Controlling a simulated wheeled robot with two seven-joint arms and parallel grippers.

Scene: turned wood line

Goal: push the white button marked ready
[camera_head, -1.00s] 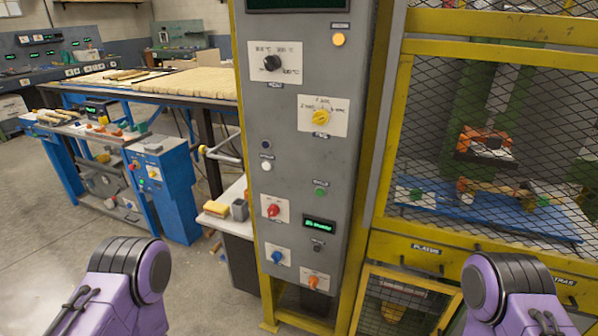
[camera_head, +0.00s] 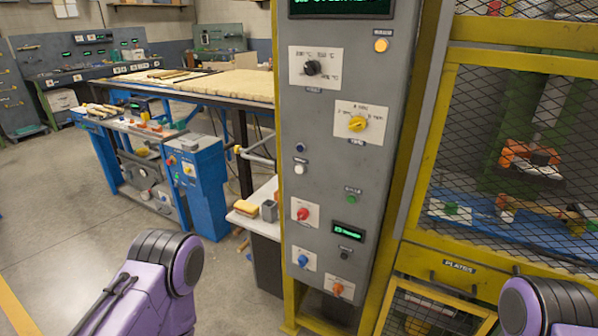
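A tall grey control panel (camera_head: 327,150) stands upright in the middle of the view. A small white round button (camera_head: 300,169) sits on its left side, below a dark blue button (camera_head: 300,148). A small label is between these two, too small to read. Purple and black links of my two arms show at the lower left and lower right, apart from the panel. Neither gripper is in the frame, so their fingers are hidden from me.
The panel also has a black knob (camera_head: 312,68), a yellow knob (camera_head: 357,124), a green button (camera_head: 351,199) and a red knob (camera_head: 303,214). A yellow-framed mesh cage (camera_head: 500,150) stands right. A small white shelf (camera_head: 248,221) juts out left. Floor at left is clear.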

